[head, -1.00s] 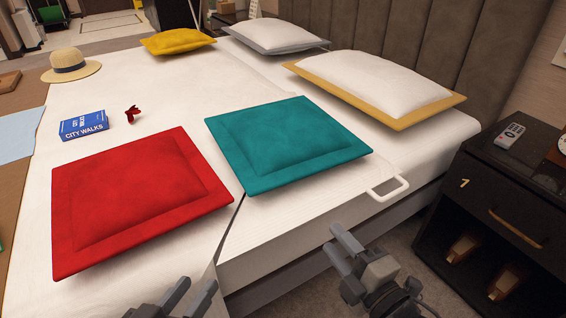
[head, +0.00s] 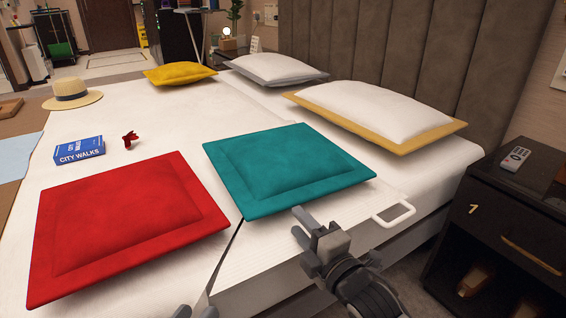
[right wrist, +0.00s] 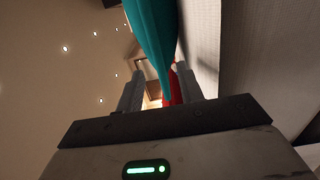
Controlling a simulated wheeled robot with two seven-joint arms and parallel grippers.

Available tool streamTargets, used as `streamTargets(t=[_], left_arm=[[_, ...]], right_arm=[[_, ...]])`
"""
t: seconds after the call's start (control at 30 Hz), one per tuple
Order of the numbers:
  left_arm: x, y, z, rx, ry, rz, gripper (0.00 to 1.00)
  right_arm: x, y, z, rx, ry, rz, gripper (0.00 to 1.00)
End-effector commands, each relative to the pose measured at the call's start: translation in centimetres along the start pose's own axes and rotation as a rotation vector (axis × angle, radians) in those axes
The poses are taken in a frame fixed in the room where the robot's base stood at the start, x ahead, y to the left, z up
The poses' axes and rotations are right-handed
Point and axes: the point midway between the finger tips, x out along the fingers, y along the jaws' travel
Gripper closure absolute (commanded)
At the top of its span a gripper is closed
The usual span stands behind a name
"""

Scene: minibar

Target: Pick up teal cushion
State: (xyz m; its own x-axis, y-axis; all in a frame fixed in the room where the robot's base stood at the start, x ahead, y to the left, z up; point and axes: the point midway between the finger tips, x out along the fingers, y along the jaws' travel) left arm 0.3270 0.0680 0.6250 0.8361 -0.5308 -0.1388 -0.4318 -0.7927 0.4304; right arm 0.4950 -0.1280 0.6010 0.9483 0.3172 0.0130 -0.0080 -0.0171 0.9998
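The teal cushion (head: 288,168) lies flat on the white bed, with its near edge close to the bed's front edge. My right gripper (head: 302,222) is at the cushion's near edge in the head view. In the right wrist view, the teal cushion (right wrist: 153,40) reaches down between the two separated fingers of my right gripper (right wrist: 157,88); I cannot tell whether they touch it. My left gripper (head: 195,312) shows only as fingertips at the bottom edge of the head view, below the red cushion.
A red cushion (head: 128,225) lies left of the teal one. A dark nightstand (head: 510,215) stands at the right. A blue book (head: 79,150), straw hat (head: 72,94) and pillows (head: 375,110) are farther back.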

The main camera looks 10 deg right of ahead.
Motion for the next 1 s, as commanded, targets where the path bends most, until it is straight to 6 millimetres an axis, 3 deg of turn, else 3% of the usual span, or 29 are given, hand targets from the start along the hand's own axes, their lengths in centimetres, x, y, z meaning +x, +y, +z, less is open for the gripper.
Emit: streamTargets(t=[0.23,0.53,0.67,1.0], left_arm=[[0.2,0.3,0.0,-0.059,0.039,0.039,0.64],[0.1,0.8,-1.1,-0.066,0.065,0.054,0.64],[0.1,0.7,-1.0,-0.065,0.063,0.052,0.64],[0.1,0.7,-0.7,-0.065,0.054,0.048,0.64]], right_arm=[[3.5,0.2,-0.1,0.001,0.0,0.002,0.63],[3.9,0.4,-0.1,0.001,0.001,0.001,0.63],[3.9,0.4,-0.1,0.001,0.001,0.001,0.99],[3.9,0.6,-0.1,-0.001,0.001,0.005,1.0]])
